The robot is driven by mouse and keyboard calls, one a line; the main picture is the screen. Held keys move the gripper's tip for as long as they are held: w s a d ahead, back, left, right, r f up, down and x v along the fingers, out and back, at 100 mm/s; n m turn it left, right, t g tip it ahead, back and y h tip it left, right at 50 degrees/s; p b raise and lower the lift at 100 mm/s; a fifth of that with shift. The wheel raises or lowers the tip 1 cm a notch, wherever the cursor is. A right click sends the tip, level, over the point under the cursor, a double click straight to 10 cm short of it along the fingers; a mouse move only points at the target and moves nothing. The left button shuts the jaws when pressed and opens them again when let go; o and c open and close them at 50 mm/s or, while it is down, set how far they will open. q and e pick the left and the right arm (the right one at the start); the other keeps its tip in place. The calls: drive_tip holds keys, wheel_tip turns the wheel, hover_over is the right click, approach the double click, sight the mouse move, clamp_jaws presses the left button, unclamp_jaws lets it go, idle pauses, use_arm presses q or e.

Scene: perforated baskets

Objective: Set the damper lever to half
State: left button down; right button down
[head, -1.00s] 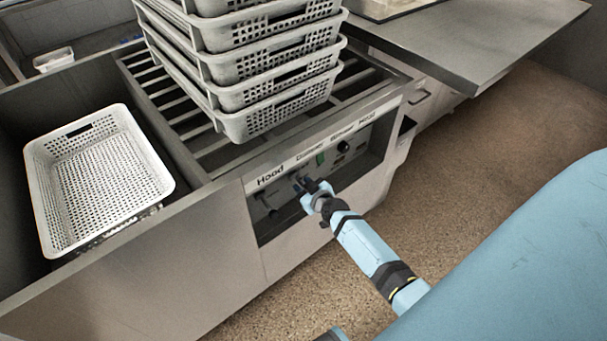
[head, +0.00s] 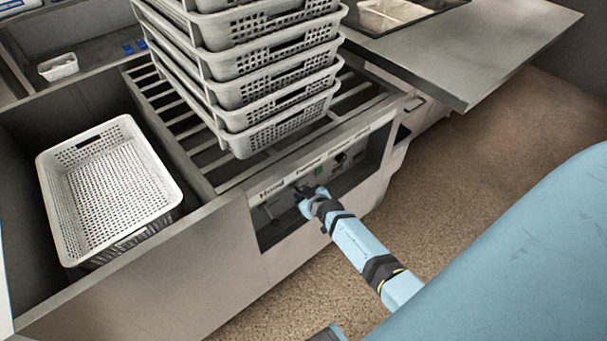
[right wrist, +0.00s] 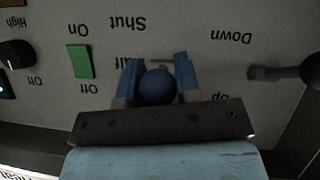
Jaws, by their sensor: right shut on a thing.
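The damper lever shows in the right wrist view as a round dark blue knob (right wrist: 157,87) with a short grey bit beyond it. My right gripper (right wrist: 158,75) is shut on it, one finger on each side. The printed word Half is partly covered by a finger, and Shut stands above it in this upside-down view. In the head view my right gripper (head: 306,192) is at the control panel (head: 268,212), below the Damper label, and hides the lever. My left gripper is not in view.
In the right wrist view, a green switch (right wrist: 80,62) and a black dial (right wrist: 16,54) lie left, and the Hood lever (right wrist: 270,73) lies right. In the head view, stacked perforated baskets (head: 262,105) stand above the panel; another basket (head: 60,215) sits left.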

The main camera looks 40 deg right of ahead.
drive_tip(key=shift+d, duration=0.1)
drive_tip(key=c, duration=0.9)
unclamp_jaws()
drive_tip(key=shift+s, duration=0.1)
drive_tip(key=shift+s+r, duration=0.25)
drive_tip(key=shift+s, duration=0.05)
drive_tip(key=p+v, duration=0.2)
drive_tip(key=v, duration=1.1)
